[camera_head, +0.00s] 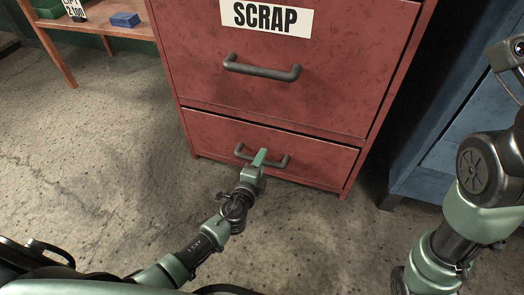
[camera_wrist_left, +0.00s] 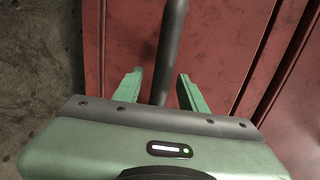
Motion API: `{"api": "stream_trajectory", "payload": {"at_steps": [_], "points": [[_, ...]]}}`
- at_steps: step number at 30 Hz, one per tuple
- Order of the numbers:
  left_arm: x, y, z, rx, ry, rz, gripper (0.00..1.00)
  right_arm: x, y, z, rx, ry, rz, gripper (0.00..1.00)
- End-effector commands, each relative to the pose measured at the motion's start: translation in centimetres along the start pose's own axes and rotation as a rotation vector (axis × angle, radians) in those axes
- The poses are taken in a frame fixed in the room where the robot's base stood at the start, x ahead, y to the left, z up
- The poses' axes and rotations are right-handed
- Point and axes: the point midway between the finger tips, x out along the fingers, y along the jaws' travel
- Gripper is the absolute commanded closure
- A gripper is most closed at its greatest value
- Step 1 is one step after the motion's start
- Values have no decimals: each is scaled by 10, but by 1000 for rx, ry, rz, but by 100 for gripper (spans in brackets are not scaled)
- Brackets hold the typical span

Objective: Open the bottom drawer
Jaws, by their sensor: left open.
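The red metal cabinet (camera_head: 300,98) stands ahead with its bottom drawer (camera_head: 321,169) low near the floor. The drawer front looks about flush with the cabinet; a thin dark line runs along its top edge. Its dark bar handle (camera_head: 283,161) is partly hidden by my left gripper (camera_head: 260,157). In the left wrist view, the open green fingers of my left gripper (camera_wrist_left: 158,92) lie on either side of the handle bar (camera_wrist_left: 170,45), with visible gaps. My right arm shows at the right edge of the head view, but its fingers are not visible.
The upper drawer has a SCRAP label (camera_head: 266,16) and its own handle (camera_head: 262,69). A blue cabinet (camera_head: 430,150) stands close on the right. A wooden table (camera_head: 122,30) with a blue block (camera_head: 125,19) is at the back left. The concrete floor (camera_head: 100,150) in front is clear.

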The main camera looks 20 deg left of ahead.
Motion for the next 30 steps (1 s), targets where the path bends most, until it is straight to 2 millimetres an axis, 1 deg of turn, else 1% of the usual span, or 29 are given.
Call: {"api": "stream_trajectory", "payload": {"at_steps": [8,9,11,12,13,14,30], "points": [[-1,1,-2,-1,0,1,59,0,0,0,0,1,0,53],[-1,1,-2,-1,0,1,61,0,0,0,0,1,0,53],[-1,1,-2,-1,0,0,78,0,0,0,0,1,0,53],[-1,1,-2,-1,0,0,89,0,0,0,0,1,0,53],[-1,1,-2,-1,0,1,98,0,0,0,0,1,0,53],[-1,1,-2,-1,0,1,100,0,0,0,0,1,0,53],[-1,2,-2,-1,-1,1,100,0,0,-1,0,2,0,53]]}}
